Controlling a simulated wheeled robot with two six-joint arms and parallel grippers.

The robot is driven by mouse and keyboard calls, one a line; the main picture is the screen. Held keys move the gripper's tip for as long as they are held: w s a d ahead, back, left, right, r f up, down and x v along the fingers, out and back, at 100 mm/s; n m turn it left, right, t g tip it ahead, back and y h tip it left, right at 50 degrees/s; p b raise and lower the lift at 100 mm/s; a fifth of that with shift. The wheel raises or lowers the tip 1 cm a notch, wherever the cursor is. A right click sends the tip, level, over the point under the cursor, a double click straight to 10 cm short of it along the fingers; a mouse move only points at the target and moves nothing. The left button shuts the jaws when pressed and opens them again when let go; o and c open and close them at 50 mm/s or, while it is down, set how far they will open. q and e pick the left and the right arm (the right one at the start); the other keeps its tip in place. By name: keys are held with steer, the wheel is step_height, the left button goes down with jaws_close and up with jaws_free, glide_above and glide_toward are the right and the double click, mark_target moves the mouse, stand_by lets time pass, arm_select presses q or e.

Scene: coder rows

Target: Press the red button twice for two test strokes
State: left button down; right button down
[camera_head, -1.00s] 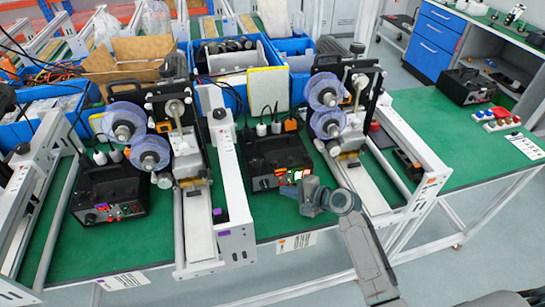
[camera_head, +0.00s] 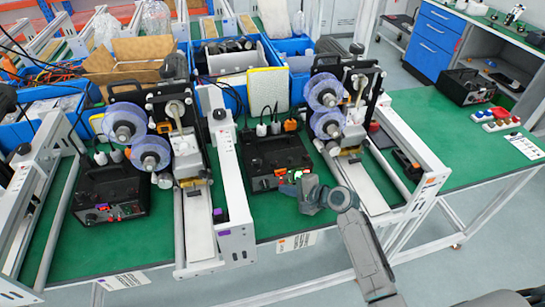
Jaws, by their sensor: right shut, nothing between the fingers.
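A black control box (camera_head: 277,152) stands on the green table between two coding machines. Its front panel has small red and green spots of light or controls. My right gripper (camera_head: 287,188) comes in from the lower right and is shut and empty, at the front of this panel. It covers part of the panel, so I cannot tell whether it touches a button. The red button cannot be made out clearly. A second black control box (camera_head: 110,193) at the left has small red controls on its front. My left gripper is not in view.
Coding machines with clear purple-tinted reels (camera_head: 151,153) flank the box, on white and metal rails (camera_head: 232,185). Blue bins (camera_head: 238,62) stand behind. At the right, several red, yellow and blue buttons (camera_head: 492,118) lie on the green table, which is mostly bare there.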

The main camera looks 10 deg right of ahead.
steer(key=shift+s, duration=0.15)
steer(key=shift+s+r+p, duration=0.1)
steer(key=shift+s+p, duration=0.55)
steer(key=shift+s+d+p, duration=0.1)
steer(key=shift+s+p, duration=0.9)
steer(key=shift+s, duration=1.4)
